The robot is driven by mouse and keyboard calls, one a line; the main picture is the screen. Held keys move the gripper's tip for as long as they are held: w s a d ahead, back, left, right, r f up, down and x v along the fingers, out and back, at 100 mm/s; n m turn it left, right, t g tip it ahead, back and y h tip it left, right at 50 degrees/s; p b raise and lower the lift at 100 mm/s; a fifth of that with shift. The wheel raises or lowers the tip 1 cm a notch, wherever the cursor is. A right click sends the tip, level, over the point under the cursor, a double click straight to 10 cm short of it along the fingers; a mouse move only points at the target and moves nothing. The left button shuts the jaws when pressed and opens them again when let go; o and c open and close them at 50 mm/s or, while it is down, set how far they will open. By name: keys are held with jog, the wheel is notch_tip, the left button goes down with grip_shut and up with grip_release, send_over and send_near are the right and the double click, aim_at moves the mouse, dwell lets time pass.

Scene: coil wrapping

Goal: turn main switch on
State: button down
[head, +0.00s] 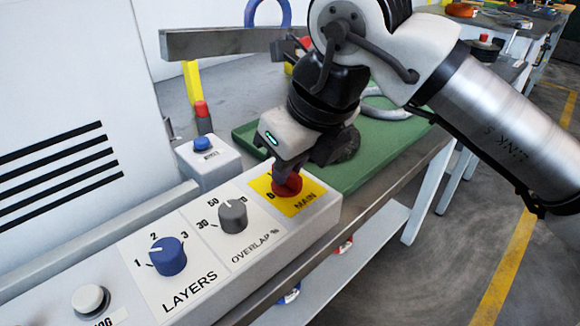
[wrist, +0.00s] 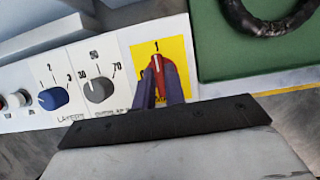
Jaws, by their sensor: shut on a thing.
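The main switch is a red knob (head: 288,186) on a yellow plate marked MAIN (head: 304,203), at the right end of the control panel. It also shows in the wrist view as a red knob (wrist: 157,63) on the yellow plate (wrist: 179,46). My gripper (head: 287,170) is on the knob from above, with its two fingers (wrist: 160,80) closed on either side of it. In the wrist view the pale line on the knob appears to point at the 1. The lower part of the plate is hidden by the fingers.
Left of the switch are the grey overlap knob (head: 233,215), the blue layers knob (head: 167,256) and a white button (head: 90,298). A box with a blue button (head: 202,143) stands behind the panel. A green mat (head: 378,158) lies beyond.

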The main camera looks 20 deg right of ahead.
dwell(0.3)
jog(key=c, duration=1.5)
grip_release()
jog(key=shift+o, duration=0.2)
jog(key=p+v, duration=0.2)
jog(key=v, duration=1.2)
jog(key=shift+p, duration=0.3)
jog(key=shift+f, duration=0.1)
